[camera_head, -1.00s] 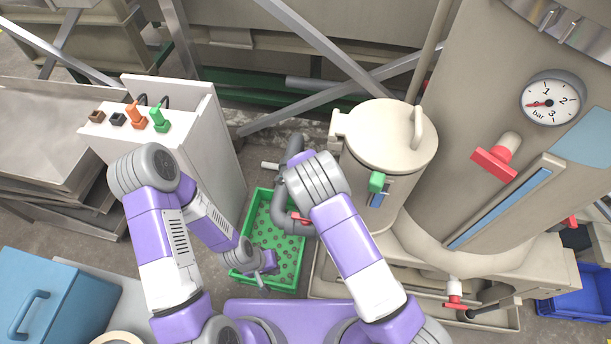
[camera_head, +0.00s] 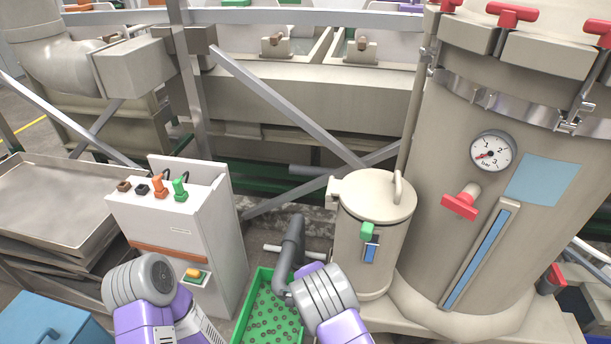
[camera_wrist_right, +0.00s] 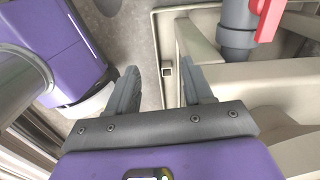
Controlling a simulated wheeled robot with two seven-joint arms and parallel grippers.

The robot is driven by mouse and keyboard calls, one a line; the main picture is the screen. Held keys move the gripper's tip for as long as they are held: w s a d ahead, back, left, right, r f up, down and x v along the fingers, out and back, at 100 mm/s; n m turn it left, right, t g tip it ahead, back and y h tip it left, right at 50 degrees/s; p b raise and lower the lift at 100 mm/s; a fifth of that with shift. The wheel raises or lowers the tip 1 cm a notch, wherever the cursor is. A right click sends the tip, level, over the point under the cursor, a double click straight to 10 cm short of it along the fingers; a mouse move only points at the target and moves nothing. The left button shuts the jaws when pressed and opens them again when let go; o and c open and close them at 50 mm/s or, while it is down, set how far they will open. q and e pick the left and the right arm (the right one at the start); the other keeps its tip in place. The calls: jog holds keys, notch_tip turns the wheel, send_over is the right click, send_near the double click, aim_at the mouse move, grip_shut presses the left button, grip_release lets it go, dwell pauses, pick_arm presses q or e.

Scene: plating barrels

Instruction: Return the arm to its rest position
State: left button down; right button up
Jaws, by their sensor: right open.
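My right arm shows at the bottom centre of the head view as a grey joint and purple link; its gripper is out of that picture. In the right wrist view my right gripper (camera_wrist_right: 158,88) is open, with two dark grey fingers apart and nothing between them. Its fingers point at the floor beside a beige frame (camera_wrist_right: 235,75). My left arm shows at the bottom left of the head view, and its gripper is not in view.
A green perforated tray (camera_head: 268,318) sits on the floor between my arms. A white control box (camera_head: 190,235) stands left, a beige lidded vessel (camera_head: 372,225) and large gauge tank (camera_head: 490,230) right. A red-handled valve (camera_wrist_right: 268,20) is near the right gripper.

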jog(key=s+d+f+n+y+p, duration=0.1)
jog(key=s+d+f+n+p, duration=0.1)
jog(key=s+d+n, duration=0.55)
jog(key=s+r+n+y+p, duration=0.2)
jog(key=s+r+n, duration=0.4)
jog(key=s+n, duration=0.3)
jog(key=shift+s+d+r+t+y+p, duration=0.3)
jog(key=shift+s+y, duration=0.3)
jog(key=shift+s, duration=0.6)
jog(key=shift+f, duration=0.1)
jog(key=shift+c, duration=0.8)
pick_arm(q)
jog(key=r, duration=0.1)
jog(key=w+r, duration=0.1)
jog(key=r, duration=0.2)
jog(key=shift+w+d+r, duration=0.1)
jog(key=shift+w+r, duration=0.15)
jog(key=shift+r, duration=0.05)
pick_arm(e)
jog(key=shift+d, duration=0.1)
